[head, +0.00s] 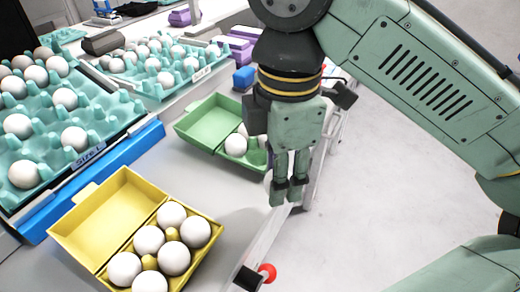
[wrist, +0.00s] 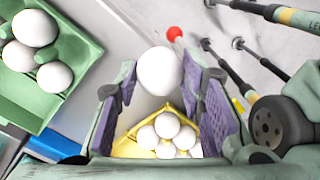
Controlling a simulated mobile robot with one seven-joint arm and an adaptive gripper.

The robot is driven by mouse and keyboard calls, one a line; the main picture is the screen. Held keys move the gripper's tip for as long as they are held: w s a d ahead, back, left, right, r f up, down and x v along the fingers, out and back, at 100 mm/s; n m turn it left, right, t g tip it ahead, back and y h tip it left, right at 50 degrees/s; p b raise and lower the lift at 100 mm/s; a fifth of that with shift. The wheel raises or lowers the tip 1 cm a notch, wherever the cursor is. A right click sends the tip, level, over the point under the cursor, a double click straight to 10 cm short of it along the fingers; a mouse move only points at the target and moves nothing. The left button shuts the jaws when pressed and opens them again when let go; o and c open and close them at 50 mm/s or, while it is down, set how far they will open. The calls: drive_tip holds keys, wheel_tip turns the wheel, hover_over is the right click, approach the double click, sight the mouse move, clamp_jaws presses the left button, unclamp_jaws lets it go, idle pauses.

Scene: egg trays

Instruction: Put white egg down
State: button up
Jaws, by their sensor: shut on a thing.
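My gripper (head: 288,192) points down near the table's right edge, between the green carton and the yellow carton. In the wrist view its purple-padded fingers are shut on a white egg (wrist: 159,71). In the head view the fingers mostly hide this egg. The open yellow carton (head: 95,222) stands at the front with several white eggs in it; it also shows below the held egg in the wrist view (wrist: 131,148). The open green carton (head: 205,118) stands behind and holds white eggs; my gripper hides part of it.
Teal trays with several eggs (head: 100,122) stand at the left and back. A blue box edge (head: 95,180) runs along the left tray. A red knob (head: 267,272) sits at the table's front right edge. Bare grey table (head: 212,188) lies between the cartons.

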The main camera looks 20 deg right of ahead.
drive_tip(key=w, duration=0.3)
drive_tip(key=w+p, duration=0.1)
drive_tip(key=w, duration=0.3)
drive_tip(key=w+f, duration=0.1)
drive_tip(key=w, duration=0.3)
drive_tip(key=shift+w+p, duration=0.15)
drive_tip(key=shift+p, duration=0.25)
wheel_tip(320, 180, down, 3)
drive_tip(key=shift+w+f, duration=0.1)
drive_tip(key=shift+w, duration=0.05)
drive_tip(key=shift+f, duration=0.2)
drive_tip(key=shift+o, duration=0.3)
drive_tip(key=shift+f, duration=0.55)
drive_tip(key=o, duration=0.4)
drive_tip(key=shift+s+f, duration=0.1)
drive_tip(key=shift+s, duration=0.1)
drive_tip(key=shift+w+f, duration=0.1)
drive_tip(key=shift+w, duration=0.05)
drive_tip(key=shift+c, duration=0.4)
drive_tip(key=shift+r, duration=0.2)
